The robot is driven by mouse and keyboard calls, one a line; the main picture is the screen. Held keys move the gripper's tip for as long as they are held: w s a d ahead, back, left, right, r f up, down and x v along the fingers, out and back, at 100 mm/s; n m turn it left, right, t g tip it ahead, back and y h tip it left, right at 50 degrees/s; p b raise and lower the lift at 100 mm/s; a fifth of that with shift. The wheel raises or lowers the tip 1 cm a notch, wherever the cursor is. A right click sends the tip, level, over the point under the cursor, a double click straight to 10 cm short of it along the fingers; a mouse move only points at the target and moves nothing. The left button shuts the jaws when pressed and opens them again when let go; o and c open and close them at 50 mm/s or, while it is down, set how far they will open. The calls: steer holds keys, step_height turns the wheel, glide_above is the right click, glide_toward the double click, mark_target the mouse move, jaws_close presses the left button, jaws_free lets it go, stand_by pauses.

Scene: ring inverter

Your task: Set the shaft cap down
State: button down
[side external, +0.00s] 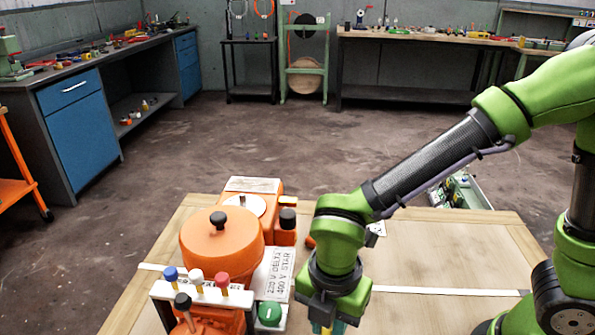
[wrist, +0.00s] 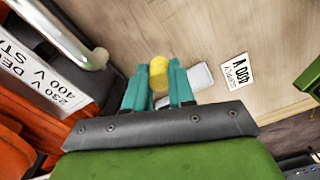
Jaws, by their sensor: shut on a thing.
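My gripper (side external: 331,325) is at the bottom of the side external view, pointing down over the wooden table right of the orange machine. In the wrist view its two teal fingers (wrist: 158,80) are shut on a small yellow round piece, the shaft cap (wrist: 159,70). The cap sits between the fingertips, with the table behind it. In the side external view only a speck of yellow shows between the fingers, at the lower edge. The gap between cap and table cannot be judged.
The orange machine (side external: 222,247) with coloured knobs and a "230 V DELTA / 400 V STAR" plate (side external: 280,272) stands close on the left. A "400 V SUPPLY" card (wrist: 239,68) and a pale flat piece (wrist: 201,77) lie near the fingers. The table (side external: 450,255) is mostly clear to the right.

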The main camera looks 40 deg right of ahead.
step_height(320, 180, down, 10)
steer(key=shift+r, duration=0.25)
steer(key=shift+f, duration=0.15)
steer(key=c, duration=1)
jaws_free()
steer(key=shift+o, duration=0.2)
step_height(320, 180, up, 12)
steer(key=shift+f, duration=0.2)
steer(key=shift+o, duration=0.6)
steer(key=shift+r, duration=0.4)
